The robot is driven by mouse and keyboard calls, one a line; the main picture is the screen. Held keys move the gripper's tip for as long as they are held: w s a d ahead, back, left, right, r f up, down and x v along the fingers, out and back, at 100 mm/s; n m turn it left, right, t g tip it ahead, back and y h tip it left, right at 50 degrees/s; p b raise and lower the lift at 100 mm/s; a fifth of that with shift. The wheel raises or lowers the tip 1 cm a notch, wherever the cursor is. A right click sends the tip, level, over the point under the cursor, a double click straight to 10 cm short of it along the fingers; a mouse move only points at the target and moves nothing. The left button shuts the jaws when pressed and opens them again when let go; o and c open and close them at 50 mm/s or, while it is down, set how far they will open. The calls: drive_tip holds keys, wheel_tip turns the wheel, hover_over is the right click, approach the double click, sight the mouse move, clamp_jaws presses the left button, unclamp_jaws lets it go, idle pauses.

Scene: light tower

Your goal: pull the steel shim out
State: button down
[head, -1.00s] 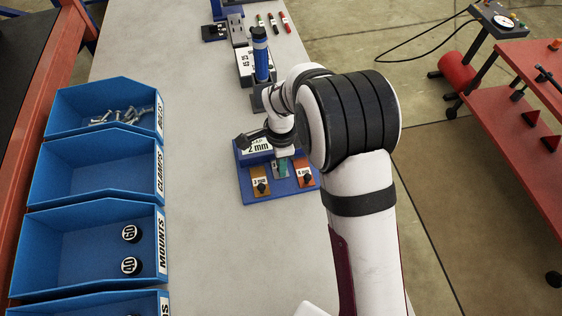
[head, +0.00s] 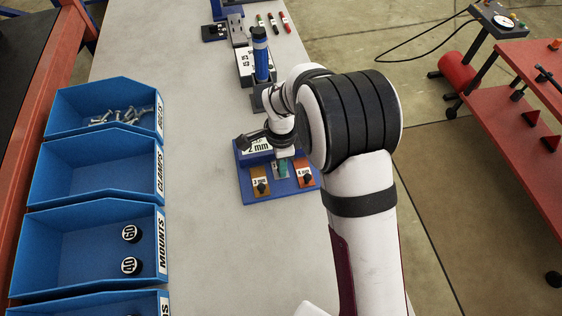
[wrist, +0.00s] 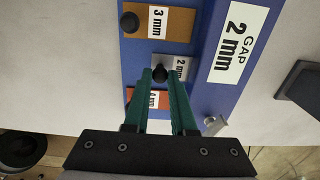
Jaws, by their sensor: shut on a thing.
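The steel shim (wrist: 184,63) is a grey plate marked 2 mm, with a black knob (wrist: 160,74). It lies on the blue holder (wrist: 201,75), between the brass 3 mm shim (wrist: 176,24) and the copper 4 mm shim (wrist: 136,94) in the wrist view. My gripper (wrist: 161,80) has its green fingers shut on the steel shim's knob. In the head view my gripper (head: 284,168) comes down over the blue holder (head: 250,196) and hides much of the steel shim. The shim appears flat on the holder.
The holder carries a GAP 2 mm sign (wrist: 238,42). A blue-topped post (head: 261,62) stands behind it on the grey bench (head: 205,215). Blue bins (head: 95,172) line the left side. Bare bench lies between bins and holder.

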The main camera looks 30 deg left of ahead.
sight(285, 189)
drive_tip(key=shift+s+d, duration=1.5)
drive_tip(key=c, duration=0.7)
unclamp_jaws()
drive_tip(key=shift+c, duration=0.2)
wheel_tip(285, 189, up, 16)
drive_tip(key=shift+f, duration=0.15)
drive_tip(key=s+d+r+n+y, duration=0.1)
drive_tip(key=s+d+r, duration=0.15)
drive_tip(key=d, duration=0.65)
drive_tip(key=s+d+r+n, duration=0.1)
drive_tip(key=s+d+r, duration=0.15)
drive_tip(key=d, duration=0.75)
drive_tip(key=s+d+f+n, duration=0.1)
drive_tip(key=s+d+f, duration=0.1)
drive_tip(key=s+d, duration=0.3)
drive_tip(key=s, duration=0.4)
drive_tip(key=shift+s+d+f+y, duration=0.15)
drive_tip(key=shift+d+f+y, duration=0.15)
drive_tip(key=shift+d+y, duration=0.1)
